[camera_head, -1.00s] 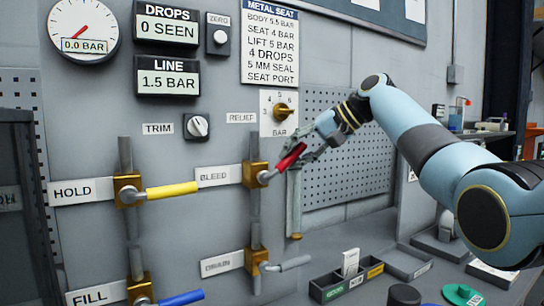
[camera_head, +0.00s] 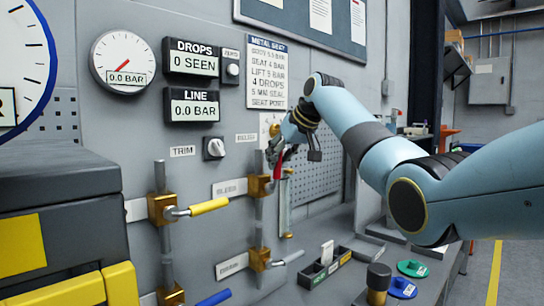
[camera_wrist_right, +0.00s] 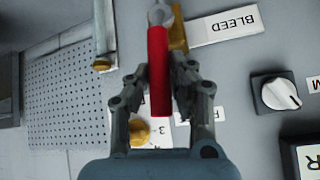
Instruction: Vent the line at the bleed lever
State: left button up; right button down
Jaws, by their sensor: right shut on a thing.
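The red bleed lever (camera_head: 279,167) stands up steeply from its brass valve (camera_head: 260,187), beside the BLEED label (camera_head: 229,188). My right gripper (camera_head: 275,152) is shut on the lever's upper part. In the right wrist view the red lever (camera_wrist_right: 159,72) lies between the two fingers of my right gripper (camera_wrist_right: 159,78), with its grey root showing at the top. The LINE display (camera_head: 193,107) reads 0.0 BAR. The DROPS display (camera_head: 192,59) reads 0 SEEN. The gauge (camera_head: 124,62) reads 0.0 BAR. My left gripper is not in view.
A yellow lever (camera_head: 209,206) points right on the left pipe. A blue lever (camera_head: 214,298) and a grey drain lever (camera_head: 289,257) are lower down. The relief dial (camera_wrist_right: 140,132) sits close to my right gripper. A divided tray (camera_head: 325,267) stands on the bench.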

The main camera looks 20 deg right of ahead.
jog(key=shift+s+a+f, duration=0.1)
jog(key=shift+f, duration=0.05)
jog(key=shift+h, duration=0.3)
jog(key=c, duration=1.2)
grip_release()
jog(key=shift+o, duration=0.2)
jog(key=v, duration=1.2)
jog(key=shift+f, duration=0.15)
